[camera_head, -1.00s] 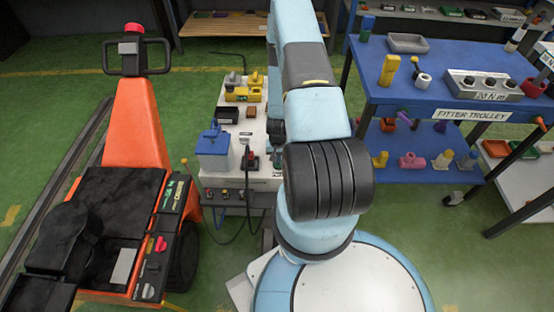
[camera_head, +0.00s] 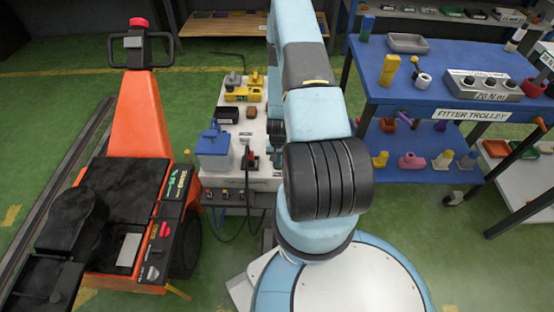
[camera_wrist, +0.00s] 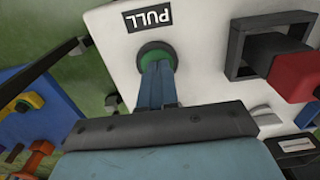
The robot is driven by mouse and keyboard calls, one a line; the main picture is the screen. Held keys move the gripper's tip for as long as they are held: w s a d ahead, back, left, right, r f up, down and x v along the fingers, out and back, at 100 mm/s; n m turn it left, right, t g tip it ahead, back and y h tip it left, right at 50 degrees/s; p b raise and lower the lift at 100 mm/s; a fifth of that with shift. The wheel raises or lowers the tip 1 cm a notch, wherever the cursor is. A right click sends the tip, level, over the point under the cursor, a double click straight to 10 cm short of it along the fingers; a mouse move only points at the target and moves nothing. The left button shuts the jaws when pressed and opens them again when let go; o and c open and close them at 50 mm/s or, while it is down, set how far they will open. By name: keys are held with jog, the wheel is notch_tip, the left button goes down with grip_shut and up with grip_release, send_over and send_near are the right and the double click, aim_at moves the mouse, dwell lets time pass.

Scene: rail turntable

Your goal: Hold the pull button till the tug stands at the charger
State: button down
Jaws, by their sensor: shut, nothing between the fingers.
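The pull button (camera_wrist: 157,54) is a green round button in a dark ring on a white panel (camera_wrist: 200,30), beside a PULL label that appears upside down. My gripper (camera_wrist: 157,66) is shut and empty, its blue fingertips against the button's face; how far it is pressed in cannot be told. In the head view my arm hides the button and my fingertips. The tug (camera_head: 140,115) is orange, with a black deck and a tiller handle with a red knob, and stands at the left. I cannot tell which thing is the charger.
A white bench (camera_head: 250,172) with a blue box (camera_head: 213,150) and yellow parts stands just right of the tug. A rail (camera_head: 60,180) runs along the floor at the left. A blue fitter trolley (camera_head: 415,95) stands at the right. A red block (camera_wrist: 297,76) sits near my gripper.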

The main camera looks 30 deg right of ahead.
jog(key=shift+s+f, duration=0.15)
dwell(0.5)
notch_tip(320, 180, up, 14)
dwell(0.7)
jog(key=shift+w, duration=0.2)
dwell(0.8)
jog(key=w+a+r+n+t, duration=0.1)
jog(key=a+r, duration=0.2)
jog(key=r, duration=0.8)
jog(key=w+a+r+n+t, duration=0.1)
jog(key=a+r, duration=0.2)
jog(key=r, duration=0.9)
jog(key=w+a+r+n+t, duration=0.1)
jog(key=a+r+n, duration=0.15)
jog(key=r, duration=0.85)
jog(key=s+a+r+n+t, duration=0.1)
jog(key=s+a+r, duration=0.3)
jog(key=s+r, duration=0.6)
jog(key=s+a+r+n+t, duration=0.1)
jog(key=s+a+r, duration=0.3)
jog(key=s+r, duration=0.6)
jog(key=shift+s+t, duration=0.2)
jog(key=shift+t, duration=0.1)
jog(key=shift+r, duration=0.1)
